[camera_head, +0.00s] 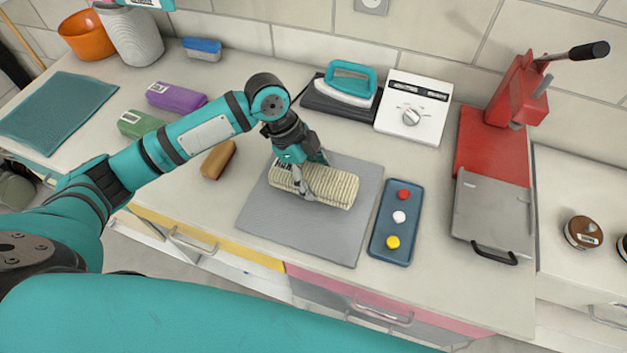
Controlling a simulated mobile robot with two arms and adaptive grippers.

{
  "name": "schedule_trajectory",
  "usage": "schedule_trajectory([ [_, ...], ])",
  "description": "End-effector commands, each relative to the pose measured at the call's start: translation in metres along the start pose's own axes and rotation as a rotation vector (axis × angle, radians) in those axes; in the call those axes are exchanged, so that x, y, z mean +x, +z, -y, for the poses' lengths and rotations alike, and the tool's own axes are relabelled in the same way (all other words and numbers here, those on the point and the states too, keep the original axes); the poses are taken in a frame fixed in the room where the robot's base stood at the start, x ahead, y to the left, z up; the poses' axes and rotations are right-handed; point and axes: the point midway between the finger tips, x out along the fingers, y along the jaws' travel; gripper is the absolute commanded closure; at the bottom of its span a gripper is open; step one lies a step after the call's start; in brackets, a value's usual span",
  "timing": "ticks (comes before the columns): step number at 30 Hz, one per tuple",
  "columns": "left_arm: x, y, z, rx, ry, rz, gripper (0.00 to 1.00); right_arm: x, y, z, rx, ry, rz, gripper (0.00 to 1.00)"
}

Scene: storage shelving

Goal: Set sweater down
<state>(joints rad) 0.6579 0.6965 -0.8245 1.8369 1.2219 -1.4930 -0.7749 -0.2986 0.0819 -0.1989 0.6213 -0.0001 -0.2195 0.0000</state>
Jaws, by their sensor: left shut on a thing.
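A cream, ribbed, rolled or folded sweater (335,190) is over the grey mat (270,222) in the middle of the counter. My left gripper (308,186) reaches down from above and is shut on the sweater near its middle. The sweater is at or very close to the mat's surface; I cannot tell whether it touches. My gripper's fingers hide part of it. My right gripper is not in view.
A blue tray (377,243) with red, white and yellow buttons lies right of the mat. Behind are a teal iron (350,80) and a white timer box (413,105). A red press (490,140) stands right. A brown-orange block (218,160) lies left.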

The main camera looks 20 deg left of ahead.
Motion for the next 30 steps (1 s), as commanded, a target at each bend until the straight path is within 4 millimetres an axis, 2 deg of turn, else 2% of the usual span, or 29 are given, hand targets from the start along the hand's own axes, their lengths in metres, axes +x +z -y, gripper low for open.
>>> schedule_trajectory([
  [4,0.008,0.003,0.001,-0.001,0.003,0.001,0.80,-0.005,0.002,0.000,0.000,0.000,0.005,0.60],
  [10,0.031,0.012,0.001,-0.001,0.000,0.001,0.80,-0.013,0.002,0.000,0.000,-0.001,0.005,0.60],
  [19,0.034,0.014,0.001,0.001,-0.002,0.000,0.80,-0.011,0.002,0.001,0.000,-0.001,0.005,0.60],
  [20,0.035,0.015,0.001,0.000,-0.001,0.001,0.36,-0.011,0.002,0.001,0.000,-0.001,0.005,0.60],
  [25,0.035,0.014,0.001,0.000,-0.001,0.001,0.14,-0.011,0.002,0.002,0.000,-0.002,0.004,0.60],
  [30,0.034,0.014,0.001,0.000,-0.001,0.001,0.13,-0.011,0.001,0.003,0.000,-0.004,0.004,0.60],
])
